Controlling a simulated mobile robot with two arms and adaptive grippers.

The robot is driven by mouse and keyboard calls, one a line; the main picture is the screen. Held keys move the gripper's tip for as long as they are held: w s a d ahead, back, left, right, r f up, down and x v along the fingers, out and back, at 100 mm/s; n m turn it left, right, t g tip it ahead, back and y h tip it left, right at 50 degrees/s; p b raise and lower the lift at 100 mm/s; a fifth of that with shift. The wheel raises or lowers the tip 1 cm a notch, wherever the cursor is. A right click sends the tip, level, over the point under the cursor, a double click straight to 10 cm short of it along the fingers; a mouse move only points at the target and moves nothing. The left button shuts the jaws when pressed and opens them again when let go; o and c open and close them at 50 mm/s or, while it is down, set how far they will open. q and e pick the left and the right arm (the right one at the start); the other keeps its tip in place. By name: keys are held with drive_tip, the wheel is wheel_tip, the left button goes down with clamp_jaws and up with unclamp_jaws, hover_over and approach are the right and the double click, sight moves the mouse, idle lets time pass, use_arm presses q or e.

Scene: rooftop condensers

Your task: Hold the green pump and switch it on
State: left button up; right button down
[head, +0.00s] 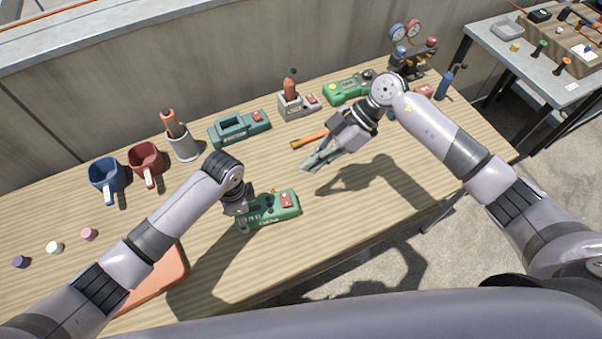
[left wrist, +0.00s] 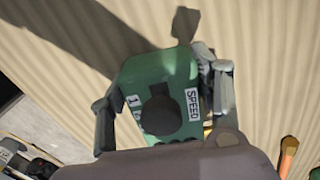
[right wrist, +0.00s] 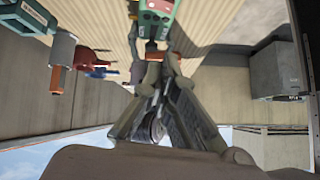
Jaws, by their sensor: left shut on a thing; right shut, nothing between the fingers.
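The green pump (head: 285,210) lies on the wooden table in front of me, a red switch (head: 286,200) at its right end. My left gripper (head: 245,215) is shut on the pump's left part. In the left wrist view, fingers flank the pump's green body (left wrist: 145,75), which has a dark round knob (left wrist: 160,115) and a SPEED label (left wrist: 192,104). My right gripper (head: 312,165) is shut and empty, above the table behind and right of the pump. In the right wrist view, its closed fingers (right wrist: 152,75) point toward the pump (right wrist: 155,20). The switch's position cannot be made out.
A teal holder (head: 240,128), a grey stand (head: 296,104), another green device (head: 348,88) and gauges (head: 405,32) line the back. An orange-handled tool (head: 309,140) lies near my right gripper. Mugs (head: 107,178) and small caps (head: 54,247) are left. The table right of the pump is clear.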

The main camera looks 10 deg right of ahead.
hover_over(289, 201)
drive_tip(key=f, duration=0.6)
drive_tip(key=shift+w, duration=0.3)
wheel_tip(289, 201, down, 3)
drive_tip(key=shift+s+r, duration=0.15)
drive_tip(key=shift+f, duration=0.8)
drive_tip(key=shift+s, duration=0.1)
drive_tip(key=shift+s+d+f, duration=0.1)
drive_tip(key=shift+s+f, duration=0.1)
drive_tip(key=shift+f, duration=0.2)
drive_tip(key=shift+w, duration=0.15)
